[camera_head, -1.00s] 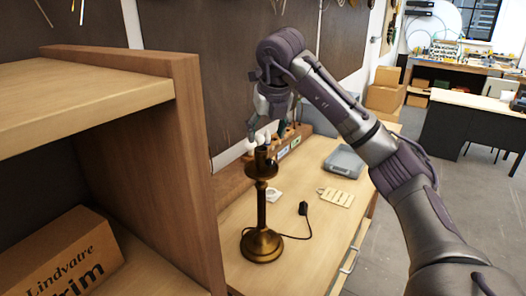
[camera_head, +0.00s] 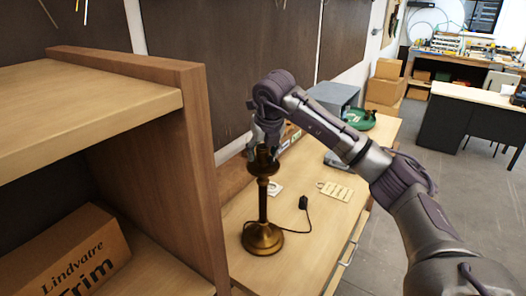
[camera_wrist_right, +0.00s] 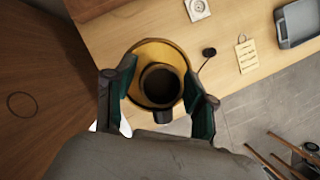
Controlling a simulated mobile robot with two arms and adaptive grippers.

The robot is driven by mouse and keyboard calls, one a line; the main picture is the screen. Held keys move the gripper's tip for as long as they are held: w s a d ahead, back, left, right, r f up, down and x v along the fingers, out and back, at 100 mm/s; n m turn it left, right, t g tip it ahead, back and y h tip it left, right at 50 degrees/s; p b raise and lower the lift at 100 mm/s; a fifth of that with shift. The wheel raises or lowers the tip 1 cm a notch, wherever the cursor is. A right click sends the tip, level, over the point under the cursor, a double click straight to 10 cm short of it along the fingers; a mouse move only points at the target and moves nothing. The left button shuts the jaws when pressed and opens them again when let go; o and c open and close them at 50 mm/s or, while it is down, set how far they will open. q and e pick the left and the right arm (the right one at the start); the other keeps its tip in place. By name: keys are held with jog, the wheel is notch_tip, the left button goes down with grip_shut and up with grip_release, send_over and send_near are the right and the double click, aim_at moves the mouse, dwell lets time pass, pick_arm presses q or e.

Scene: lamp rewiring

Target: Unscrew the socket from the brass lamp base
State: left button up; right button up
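The brass lamp base (camera_head: 262,238) stands upright on the wooden bench, with a round foot, thin stem and a dish near its top. The dark cylindrical socket (camera_head: 263,156) sits on top of it. My right gripper (camera_head: 261,140) is over the lamp top, pointing down. In the right wrist view, the socket (camera_wrist_right: 160,85) is seen from above inside the brass dish (camera_wrist_right: 150,51). The fingers of my right gripper (camera_wrist_right: 160,108) stand open on either side of the socket, with gaps visible. My left gripper is not in view.
A wooden shelf unit (camera_head: 200,160) with a cardboard box (camera_head: 75,255) stands close on the left. A black plug (camera_head: 303,202) on a cord, a cream tag sheet (camera_head: 335,191) and a white plate (camera_head: 274,188) lie on the bench. A blue-grey box (camera_head: 335,95) stands behind.

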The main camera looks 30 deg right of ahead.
aim_at(261, 148)
jog(key=c, duration=0.8)
jog(key=o, duration=0.5)
jog(key=shift+c, duration=0.2)
jog(key=c, duration=0.5)
jog(key=shift+o, duration=0.2)
jog(key=shift+n, duration=0.4)
jog(key=shift+r+p, duration=1.35)
jog(key=shift+r, duration=0.5)
jog(key=shift+f, duration=0.1)
